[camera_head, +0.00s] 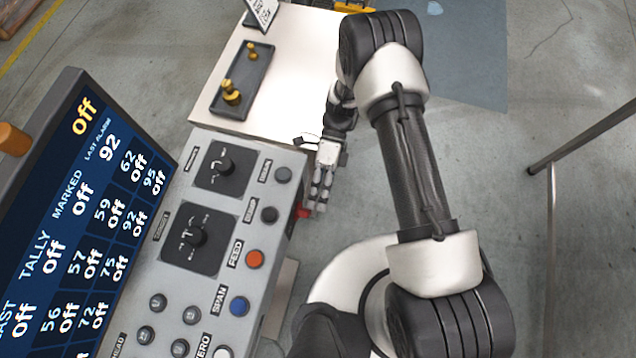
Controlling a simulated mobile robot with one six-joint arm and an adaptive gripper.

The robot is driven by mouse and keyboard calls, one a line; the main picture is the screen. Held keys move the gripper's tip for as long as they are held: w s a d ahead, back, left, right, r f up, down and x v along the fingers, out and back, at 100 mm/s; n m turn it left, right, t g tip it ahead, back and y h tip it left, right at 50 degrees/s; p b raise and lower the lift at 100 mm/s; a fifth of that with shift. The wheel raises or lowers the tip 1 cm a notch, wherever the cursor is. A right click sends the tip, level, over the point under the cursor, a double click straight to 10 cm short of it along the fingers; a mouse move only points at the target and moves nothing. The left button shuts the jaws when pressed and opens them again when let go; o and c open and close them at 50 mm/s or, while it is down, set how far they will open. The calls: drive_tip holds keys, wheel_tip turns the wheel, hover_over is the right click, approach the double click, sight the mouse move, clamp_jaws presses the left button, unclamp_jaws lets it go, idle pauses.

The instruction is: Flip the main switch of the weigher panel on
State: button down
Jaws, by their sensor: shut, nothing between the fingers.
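The grey weigher panel (262,230) fills the lower left centre, with two black rotary knobs on dark plates, an upper one (222,166) and a lower one (190,237). A small red part (301,211) shows at the panel's right side, partly hidden by my fingertips. It may be the main switch; its label and position cannot be read. My gripper (316,207) is shut and empty, with its fingertips beside the red part. I cannot tell whether they touch it. The screen (85,215) reads "off" in orange at its top and "off" in many cells.
The panel also carries an orange FEED button (254,259), a blue SPAN button (239,306) and several dark buttons. A white table (290,75) with a black tray (243,97) of brass weights stands behind. A metal railing (590,135) is at right. Floor between is open.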

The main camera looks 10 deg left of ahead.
drive_tip(key=shift+s+f+b, duration=0.2)
drive_tip(key=shift+f+b, duration=0.3)
drive_tip(key=shift+b, duration=0.35)
idle(0.3)
idle(0.5)
